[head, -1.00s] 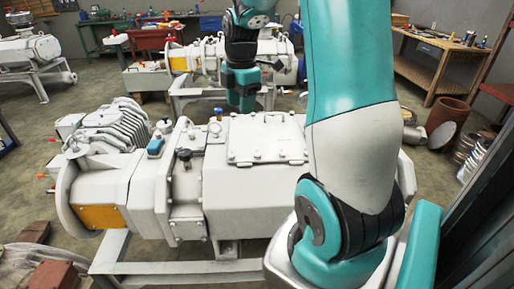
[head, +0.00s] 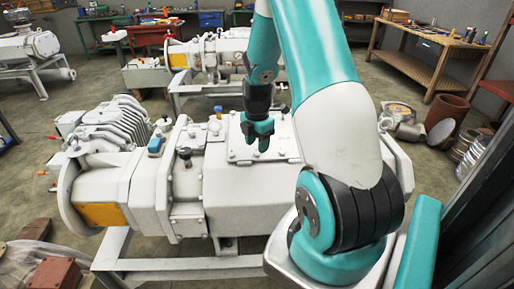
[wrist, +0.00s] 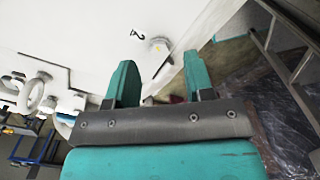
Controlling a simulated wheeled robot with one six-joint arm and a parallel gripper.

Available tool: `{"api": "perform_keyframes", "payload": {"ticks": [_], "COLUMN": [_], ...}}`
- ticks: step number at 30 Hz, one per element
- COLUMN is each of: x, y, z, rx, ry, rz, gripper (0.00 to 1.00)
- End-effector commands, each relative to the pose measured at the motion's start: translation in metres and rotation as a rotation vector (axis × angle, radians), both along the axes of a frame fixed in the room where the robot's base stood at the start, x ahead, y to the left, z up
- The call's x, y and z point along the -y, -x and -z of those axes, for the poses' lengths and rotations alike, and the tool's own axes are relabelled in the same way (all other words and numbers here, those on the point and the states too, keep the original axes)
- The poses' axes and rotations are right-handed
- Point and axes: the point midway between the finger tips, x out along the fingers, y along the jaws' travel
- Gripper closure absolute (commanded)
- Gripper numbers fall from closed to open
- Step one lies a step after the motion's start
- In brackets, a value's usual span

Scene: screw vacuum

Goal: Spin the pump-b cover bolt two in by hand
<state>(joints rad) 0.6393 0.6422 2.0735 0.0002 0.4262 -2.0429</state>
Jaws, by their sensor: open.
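The white pump (head: 240,205) fills the middle of the head view, with a flat cover plate (head: 238,151) on its top. Small bolt heads sit along the plate's edge, too small to tell apart; I cannot tell which is bolt two. My gripper (head: 257,138) hangs fingers-down over the plate, and any gap to the plate is hard to judge. In the wrist view my gripper (wrist: 158,72) has its two teal fingers apart, with nothing held between them.
A blue-capped fitting (head: 155,146) and a dark knob (head: 184,153) stand up left of the plate. A second white pump (head: 205,55) stands behind. A wooden workbench (head: 430,50) with tools is at the back right. A ladder-like frame (wrist: 285,60) shows in the wrist view.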

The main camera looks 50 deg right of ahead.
Motion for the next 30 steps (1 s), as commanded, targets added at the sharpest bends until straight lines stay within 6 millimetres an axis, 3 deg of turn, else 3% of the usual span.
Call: {"api": "perform_keyframes", "payload": {"ticks": [6,16,23,30], "x": [0.000,0.000,0.000,0.000], "y": [0.000,0.000,0.000,0.000], "z": [0.022,0.026,0.026,0.026], "rx": [0.000,0.000,0.000,0.000], "ry": [0.000,0.000,0.000,0.000], "rz": [0.000,0.000,0.000,0.013], "gripper": [0.52,0.52,1.00,1.00]}}
